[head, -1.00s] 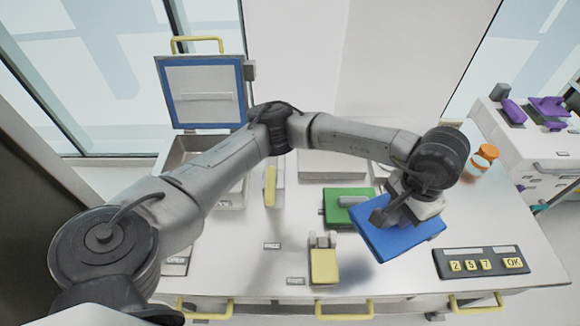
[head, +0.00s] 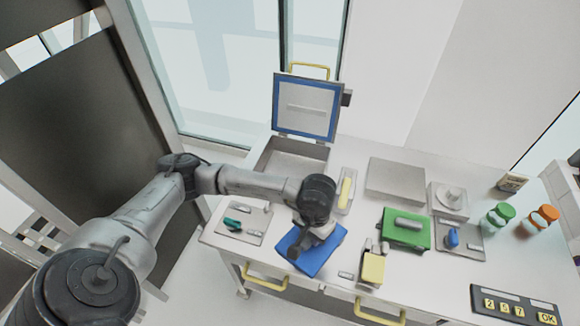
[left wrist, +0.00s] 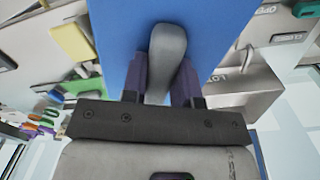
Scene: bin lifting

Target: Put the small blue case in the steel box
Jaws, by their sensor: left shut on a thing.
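The small blue case (head: 322,262) is a flat blue slab with a grey handle. My left gripper (head: 303,244) is shut on that handle; the left wrist view shows the handle between its two fingers (left wrist: 165,82), with the blue case (left wrist: 215,25) beyond. In the head view the case appears in front of the steel box (head: 262,157), over the front left part of the worktop. The steel box stands at the back left with its blue-framed lid (head: 306,108) raised, and its inside looks empty. My right gripper is not in view.
A green case (head: 405,238) with a grey handle lies right of the blue case. A yellow block (head: 373,267) stands near the front edge. A plate with a teal item (head: 233,223) lies at left. Orange (head: 545,213) and green (head: 503,211) jars stand at right.

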